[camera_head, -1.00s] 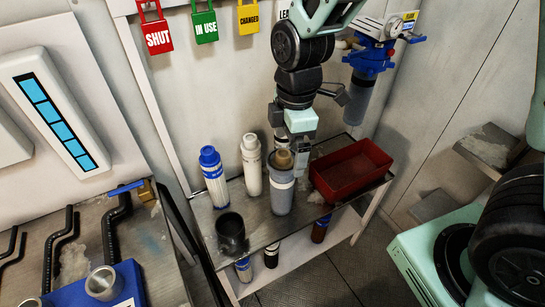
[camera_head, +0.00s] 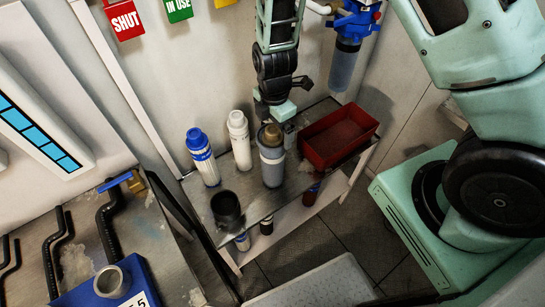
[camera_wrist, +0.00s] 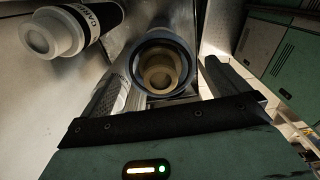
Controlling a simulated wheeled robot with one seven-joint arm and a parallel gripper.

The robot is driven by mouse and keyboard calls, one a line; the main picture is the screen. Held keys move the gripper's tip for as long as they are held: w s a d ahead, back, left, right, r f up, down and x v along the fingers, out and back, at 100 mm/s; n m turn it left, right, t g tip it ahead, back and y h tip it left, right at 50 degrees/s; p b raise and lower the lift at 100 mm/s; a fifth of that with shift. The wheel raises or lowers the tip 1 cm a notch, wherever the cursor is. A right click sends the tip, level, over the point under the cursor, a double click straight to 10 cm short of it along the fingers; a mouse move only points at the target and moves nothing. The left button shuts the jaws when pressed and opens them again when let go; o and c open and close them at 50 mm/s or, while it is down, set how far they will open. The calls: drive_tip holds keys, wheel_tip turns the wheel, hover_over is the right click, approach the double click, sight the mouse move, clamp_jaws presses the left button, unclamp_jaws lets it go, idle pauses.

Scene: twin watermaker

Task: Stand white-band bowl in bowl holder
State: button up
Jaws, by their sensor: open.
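The white-band bowl (camera_head: 271,168) is a grey cylinder with a pale band, upright on the metal shelf, with a tan-brown piece in its mouth. In the wrist view its round dark rim (camera_wrist: 134,62) shows between my fingers. My gripper (camera_wrist: 172,75) is open; a finger shows on each side of the bowl, and I cannot tell if either touches it. In the head view my gripper (camera_head: 285,118) is just behind the bowl's top, partly hidden. A dark, open cup (camera_head: 226,207) stands front left on the shelf; I cannot tell if it is the bowl holder.
A blue-capped bottle (camera_head: 202,157) and a white bottle (camera_head: 239,140) stand left of the bowl. A red tray (camera_head: 312,153) is close on its right. A blue block with a metal cup (camera_head: 112,281) is on the left bench. More bottles stand on the lower shelf.

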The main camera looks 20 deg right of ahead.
sight(273, 141)
drive_tip(key=shift+a+f+p, duration=0.2)
drive_tip(key=shift+f+p, duration=0.7)
drive_tip(key=shift+f, duration=2.35)
drive_tip(key=c, duration=1.5)
drive_tip(key=shift+r, duration=0.1)
drive_tip(key=shift+c, duration=0.2)
